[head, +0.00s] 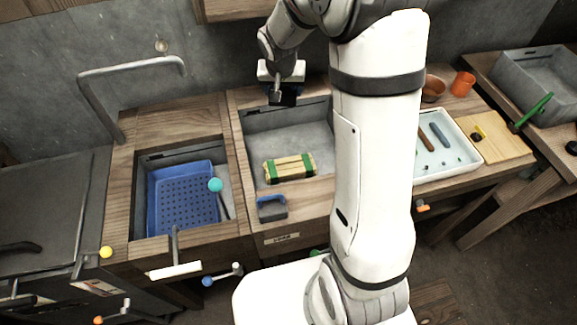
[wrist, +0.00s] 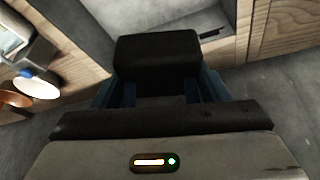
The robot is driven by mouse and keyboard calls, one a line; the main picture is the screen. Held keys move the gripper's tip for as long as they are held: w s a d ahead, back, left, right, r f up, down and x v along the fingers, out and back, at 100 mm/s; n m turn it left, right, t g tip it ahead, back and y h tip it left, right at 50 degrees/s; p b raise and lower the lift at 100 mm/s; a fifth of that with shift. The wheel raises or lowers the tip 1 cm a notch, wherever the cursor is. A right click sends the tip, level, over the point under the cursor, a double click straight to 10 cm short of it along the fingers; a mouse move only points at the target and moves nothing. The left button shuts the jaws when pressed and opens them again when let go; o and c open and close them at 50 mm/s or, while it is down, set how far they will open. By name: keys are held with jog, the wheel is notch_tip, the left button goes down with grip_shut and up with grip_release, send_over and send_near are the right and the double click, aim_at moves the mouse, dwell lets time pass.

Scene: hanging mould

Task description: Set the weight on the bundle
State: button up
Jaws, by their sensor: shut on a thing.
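My gripper (wrist: 157,95) is shut on a dark block, which seems to be the weight (wrist: 157,62). In the head view my gripper (head: 294,88) is up by the back wall, above the back edge of the grey basin, with the dark block (head: 283,98) in it. The bundle (head: 289,168) is a set of pale wooden strips with green bands near both ends. It lies in the basin, towards the front left, below and apart from my gripper. The bundle is not seen in the wrist view.
The grey basin (head: 300,140) has bare floor behind the bundle; my arm hides its right part. A blue-handled grey block (head: 272,207) stands on the front counter edge. A blue perforated tray (head: 185,197) lies left. A white tray (head: 455,160) with small tools stands right.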

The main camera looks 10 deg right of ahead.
jog(key=m+b, duration=0.1)
jog(key=b, duration=1.3)
send_over(291, 160)
jog(key=s, duration=0.1)
notch_tip(291, 160, down, 12)
jog(key=shift+h, duration=0.3)
jog(key=f, duration=0.3)
jog(key=f+b, duration=0.1)
jog(key=f, duration=0.5)
jog(key=shift+s+a+f+b, duration=0.15)
jog(key=shift+a+f+b, duration=0.15)
jog(key=shift+b, duration=0.1)
jog(key=shift+f+b, duration=0.2)
jog(key=shift+b, duration=0.1)
jog(key=o, duration=1.3)
jog(key=shift+o, duration=0.2)
jog(key=shift+r, duration=0.1)
jog(key=p+v, duration=0.3)
jog(key=v, duration=0.9)
jog(key=shift+r, duration=0.15)
